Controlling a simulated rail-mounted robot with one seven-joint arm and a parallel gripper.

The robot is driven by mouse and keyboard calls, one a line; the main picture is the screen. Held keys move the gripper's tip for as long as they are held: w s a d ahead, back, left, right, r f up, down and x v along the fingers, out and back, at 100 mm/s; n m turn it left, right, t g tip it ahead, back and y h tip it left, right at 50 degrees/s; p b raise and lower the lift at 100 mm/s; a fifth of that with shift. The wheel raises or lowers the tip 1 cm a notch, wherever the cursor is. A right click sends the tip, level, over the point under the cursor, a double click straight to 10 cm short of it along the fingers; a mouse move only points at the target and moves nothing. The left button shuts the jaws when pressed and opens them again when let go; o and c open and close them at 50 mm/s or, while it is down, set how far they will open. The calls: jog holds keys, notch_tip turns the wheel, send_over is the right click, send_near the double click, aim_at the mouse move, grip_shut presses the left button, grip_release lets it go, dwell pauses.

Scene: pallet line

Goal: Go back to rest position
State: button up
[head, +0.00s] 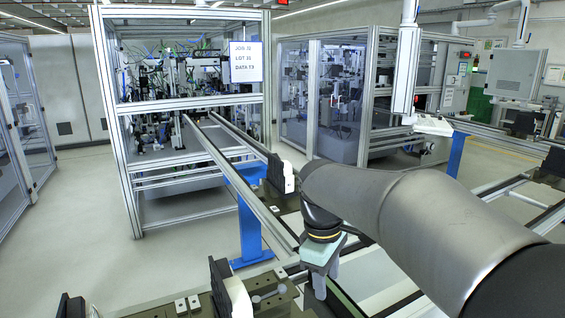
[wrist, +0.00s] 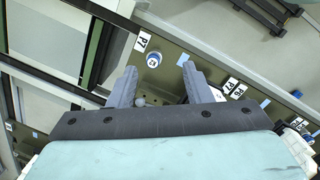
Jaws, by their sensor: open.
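My gripper (head: 318,288) hangs pointing down over the near conveyor line in the head view, with a pale green body. In the wrist view my gripper (wrist: 160,82) shows two grey fingers spread apart with nothing held between them. Beneath it is an olive plate (wrist: 172,68) with small holes and a label reading P7. A blue and white round part (wrist: 154,59) sits on that plate, beyond the gap between the fingers. A small grey ball-like part (wrist: 140,101) shows close to the left finger.
A pallet with a black and white block (head: 232,292) stands at the near left of my gripper. Another black and white block (head: 282,174) stands farther along the rails (head: 235,170). A framed machine cell (head: 185,105) stands behind. Open floor (head: 75,230) lies at left.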

jog(key=s+d+f+m, duration=0.2)
jog(key=s+f+m, duration=0.1)
jog(key=s, duration=0.3)
jog(key=s+d+f+m+y, duration=0.1)
jog(key=s+d+f+m, duration=0.1)
jog(key=s+f+m, duration=0.2)
jog(key=s+d+f+m+t, duration=0.1)
jog(key=s+d+f+m, duration=0.1)
jog(key=s, duration=0.6)
jog(key=f+m, duration=0.1)
jog(key=m, duration=0.1)
jog(key=shift+s+d+f+m, duration=0.15)
jog(key=shift+s+m, duration=0.15)
jog(key=shift+s, duration=0.1)
